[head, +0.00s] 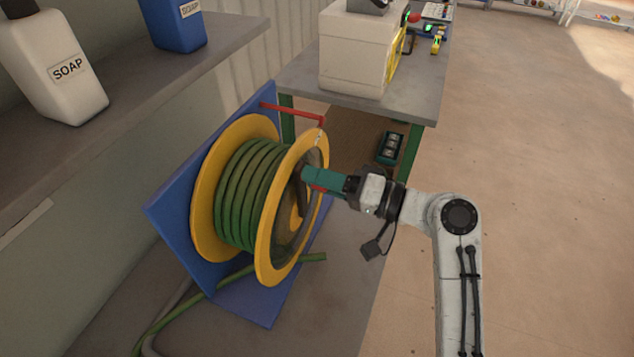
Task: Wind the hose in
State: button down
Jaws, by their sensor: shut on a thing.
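The hose reel has two yellow flanges (268,250) and is mounted on a tilted blue plate (172,208). Several turns of green hose (240,195) are wound on its drum. A length of green hose (225,280) runs below the reel to the lower left, and a short green piece shows below the front flange at right. My gripper (306,178) reaches in from the right at the reel's near face. It is shut on the reel's crank handle, which its teal fingers mostly hide. A red bar (292,110) sticks out from the plate's top.
A shelf at left holds a white soap bottle (55,68) and a blue bottle (175,22). Behind the reel, a grey table (415,98) with green legs carries a pale machine (352,60). A dark green crate (390,148) sits below it. The floor at right is clear.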

jog(key=shift+w+d+m, duration=0.2)
jog(key=shift+w+m, duration=0.2)
jog(key=shift+m, duration=0.1)
jog(key=c, duration=0.7)
grip_release()
jog(key=shift+o, duration=0.2)
jog(key=shift+d, duration=0.1)
jog(key=b+v, duration=0.2)
jog(key=v, duration=0.8)
jog(key=shift+d, duration=0.3)
jog(key=shift+s, duration=0.15)
